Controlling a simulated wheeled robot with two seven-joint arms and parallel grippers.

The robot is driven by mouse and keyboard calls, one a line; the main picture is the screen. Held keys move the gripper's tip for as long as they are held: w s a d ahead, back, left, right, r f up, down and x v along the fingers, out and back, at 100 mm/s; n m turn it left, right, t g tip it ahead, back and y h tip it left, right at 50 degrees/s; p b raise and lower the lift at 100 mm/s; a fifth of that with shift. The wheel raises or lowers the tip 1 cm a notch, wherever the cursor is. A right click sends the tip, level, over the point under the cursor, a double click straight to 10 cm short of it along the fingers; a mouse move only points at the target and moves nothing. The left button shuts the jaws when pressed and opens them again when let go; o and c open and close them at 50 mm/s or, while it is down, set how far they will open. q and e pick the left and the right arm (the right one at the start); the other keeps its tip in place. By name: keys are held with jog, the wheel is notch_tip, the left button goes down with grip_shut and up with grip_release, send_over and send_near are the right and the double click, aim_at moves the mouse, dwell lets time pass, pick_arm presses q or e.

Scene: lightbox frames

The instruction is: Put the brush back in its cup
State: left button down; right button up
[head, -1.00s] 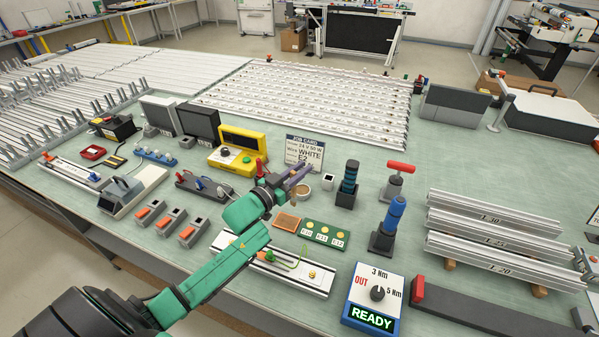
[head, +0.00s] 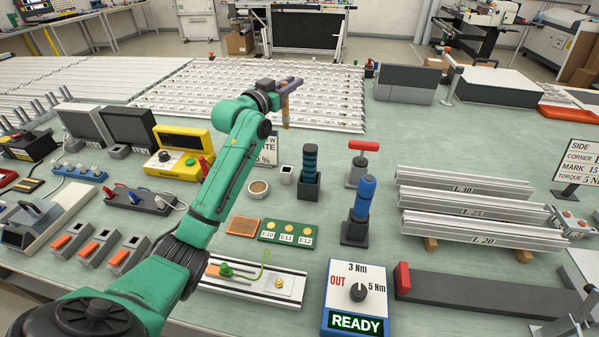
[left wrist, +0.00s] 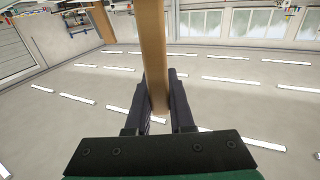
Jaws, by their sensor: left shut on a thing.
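My left gripper (head: 289,86) is raised above the table behind the job card. It is shut on the brush (head: 285,110), whose tan shaft hangs below the fingers in the head view. In the left wrist view the brush (left wrist: 152,45) is a tan bar between the two dark fingers (left wrist: 160,95). A small round cup (head: 258,188) with a pale rim stands on the table, nearer than the gripper and below it. The brush is clear of the cup. My right gripper is not in view.
The job card (head: 268,150) is partly hidden by my left arm. A small white-topped block (head: 286,175) and a black-and-blue tool in a stand (head: 310,165) stand right of the cup. A green tray of E10 to E12 parts (head: 287,231) lies in front.

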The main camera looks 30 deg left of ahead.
aim_at(285, 123)
pick_arm(q)
jog(key=f, duration=0.3)
jog(key=f+p, duration=0.1)
jog(key=f, duration=0.6)
jog(key=shift+s+f, duration=0.1)
jog(key=shift+s, duration=0.15)
notch_tip(285, 123, down, 9)
jog(key=b, duration=0.1)
jog(key=c, duration=0.8)
grip_release()
jog(key=s, duration=0.4)
jog(key=s+a, duration=0.1)
jog(key=s, duration=0.7)
jog(key=shift+a+b, duration=0.3)
jog(key=shift+a, duration=0.05)
